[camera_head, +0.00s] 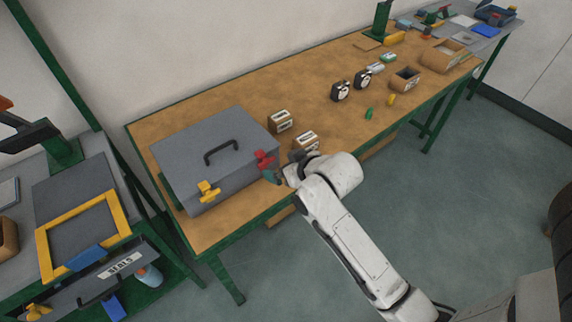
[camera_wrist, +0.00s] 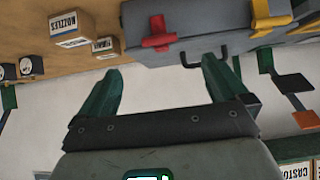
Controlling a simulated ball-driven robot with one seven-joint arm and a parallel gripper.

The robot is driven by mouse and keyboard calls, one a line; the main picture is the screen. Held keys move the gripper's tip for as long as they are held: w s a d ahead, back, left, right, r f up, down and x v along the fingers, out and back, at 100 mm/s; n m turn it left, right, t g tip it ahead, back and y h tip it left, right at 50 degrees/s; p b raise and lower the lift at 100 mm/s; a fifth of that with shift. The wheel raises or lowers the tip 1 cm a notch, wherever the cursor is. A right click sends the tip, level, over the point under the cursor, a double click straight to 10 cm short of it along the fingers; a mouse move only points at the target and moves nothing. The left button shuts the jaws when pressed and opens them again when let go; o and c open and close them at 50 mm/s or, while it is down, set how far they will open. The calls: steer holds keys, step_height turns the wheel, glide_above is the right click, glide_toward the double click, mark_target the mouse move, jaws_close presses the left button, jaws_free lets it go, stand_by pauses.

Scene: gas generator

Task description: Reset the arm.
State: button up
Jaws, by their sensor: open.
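My white arm reaches up from the bottom right in the head view, toward the front edge of the long wooden bench (camera_head: 235,222). My gripper (camera_head: 275,172) is near the red latch (camera_head: 265,158) of a closed grey case (camera_head: 215,155). In the wrist view my gripper (camera_wrist: 160,80) shows two dark green fingers spread apart with nothing between them. The grey case (camera_wrist: 215,20) and red latch (camera_wrist: 158,35) lie beyond the fingertips there. I cannot tell whether a finger touches the case.
Small boxes (camera_head: 281,121) stand right of the case, one labelled nozzles in the wrist view (camera_wrist: 72,30). Two black gauges (camera_head: 341,91) stand farther along the bench. A yellow-framed station (camera_head: 42,240) is at left. Open floor (camera_head: 440,180) lies in front of the bench.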

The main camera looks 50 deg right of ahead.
stand_by(0.5)
steer(key=s+a+f+n+g+y+b, duration=0.1)
steer(key=s+a+f+g, duration=0.3)
steer(key=s, duration=0.6)
steer(key=s+a+f+n+g+y+b, duration=0.1)
steer(key=s+a+f+g+b, duration=0.2)
steer(key=s+a+f+g, duration=0.2)
steer(key=s+a+f, duration=0.2)
steer(key=s+a, duration=0.2)
steer(key=s, duration=0.1)
steer(key=shift+s+f+y, duration=0.2)
steer(key=shift+f+y, duration=0.05)
steer(key=shift+y, duration=0.05)
steer(key=shift+a, duration=0.1)
